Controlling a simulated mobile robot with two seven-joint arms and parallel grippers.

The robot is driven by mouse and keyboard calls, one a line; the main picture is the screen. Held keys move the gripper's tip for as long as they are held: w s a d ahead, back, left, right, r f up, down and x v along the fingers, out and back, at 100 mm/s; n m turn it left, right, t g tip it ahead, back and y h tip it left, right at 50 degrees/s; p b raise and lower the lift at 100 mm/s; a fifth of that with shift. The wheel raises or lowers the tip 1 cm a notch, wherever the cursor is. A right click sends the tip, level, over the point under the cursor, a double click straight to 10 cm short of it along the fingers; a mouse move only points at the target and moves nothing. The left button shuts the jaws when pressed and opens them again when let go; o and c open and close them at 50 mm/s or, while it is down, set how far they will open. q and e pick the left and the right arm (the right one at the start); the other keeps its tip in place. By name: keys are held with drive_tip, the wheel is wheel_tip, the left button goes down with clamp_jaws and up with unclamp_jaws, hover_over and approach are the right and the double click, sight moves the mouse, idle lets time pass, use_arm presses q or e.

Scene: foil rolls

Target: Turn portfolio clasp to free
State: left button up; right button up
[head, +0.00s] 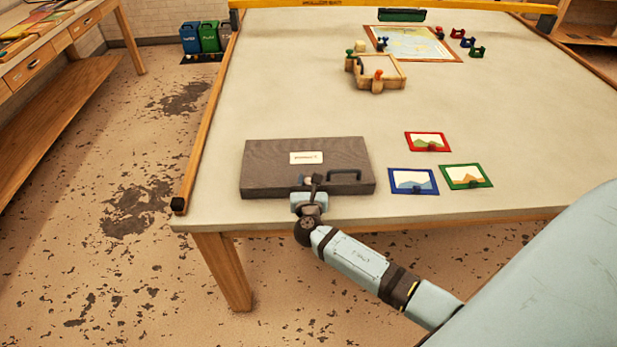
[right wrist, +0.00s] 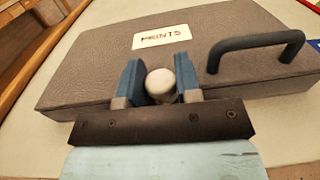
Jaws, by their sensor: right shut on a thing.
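The grey-brown portfolio (head: 270,160) lies closed and flat near the table's front left edge. It bears a white label and a dark handle (head: 345,174), which also shows in the right wrist view (right wrist: 250,45). My right gripper (head: 309,184) is at the portfolio's front side, left of the handle. In the right wrist view its two blue fingers (right wrist: 158,84) stand on either side of a whitish rounded clasp knob (right wrist: 160,82) and are shut on it. The clasp's base is hidden behind the gripper. My left gripper is not in view.
Three framed pictures, red (head: 428,142), blue (head: 413,181) and green (head: 466,176), lie right of the portfolio. A wooden tray (head: 393,81) and a framed map (head: 412,43) lie farther back. The table (head: 510,110) is clear between them.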

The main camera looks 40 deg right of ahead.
drive_tip(key=m+g+h, duration=0.3)
drive_tip(key=g+h, duration=0.1)
drive_tip(key=shift+a+m, duration=0.1)
drive_tip(key=shift+m, duration=0.3)
drive_tip(key=m+g+h, duration=0.1)
drive_tip(key=m+g, duration=0.1)
drive_tip(key=g, duration=0.1)
drive_tip(key=m+g+h, duration=0.2)
drive_tip(key=g, duration=0.1)
drive_tip(key=shift+m+g, duration=0.3)
drive_tip(key=shift+h, duration=0.3)
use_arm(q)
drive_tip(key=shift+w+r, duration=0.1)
use_arm(e)
drive_tip(key=o, duration=0.8)
drive_tip(key=shift+o, duration=0.2)
